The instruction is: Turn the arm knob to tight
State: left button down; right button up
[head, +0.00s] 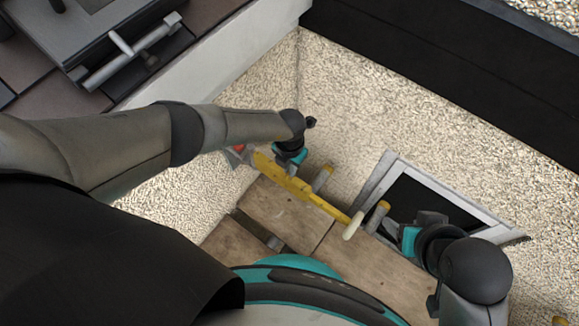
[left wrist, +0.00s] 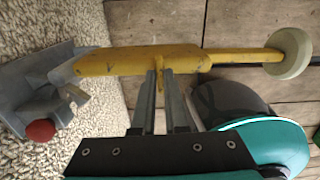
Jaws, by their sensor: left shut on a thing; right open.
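A yellow arm (head: 300,190) runs diagonally above the wooden boards in the head view. It ends in a pale round knob (head: 353,225), which also shows at the right of the left wrist view (left wrist: 288,53). At its other end is a grey bracket (left wrist: 35,95) with a red knob (left wrist: 40,131); the red part shows small in the head view (head: 240,149). My left gripper (left wrist: 162,78) is shut on a small yellow tab (left wrist: 160,72) at the arm's edge. My right gripper (head: 408,238) is open beside the pale knob; its fingertips are mostly hidden.
Wooden boards (head: 245,245) lie below the arm. Two yellow-ended pegs (head: 322,178) stand near it. A pale-framed dark opening (head: 400,165) lies to the right. Rough pale ground (head: 350,90) is clear beyond. Dark roof tiles and a grey metal fixture (head: 130,55) are at upper left.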

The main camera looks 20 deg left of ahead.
pick_arm(q)
jog(key=shift+m, duration=0.4)
pick_arm(e)
jog(key=shift+f, duration=0.2)
jog(key=shift+w, duration=0.1)
pick_arm(q)
jog(key=c, duration=0.9)
grip_release()
jog(key=shift+c, duration=0.2)
pick_arm(e)
jog(key=shift+w+r, duration=0.1)
jog(key=shift+r, duration=0.1)
jog(key=shift+w, duration=0.1)
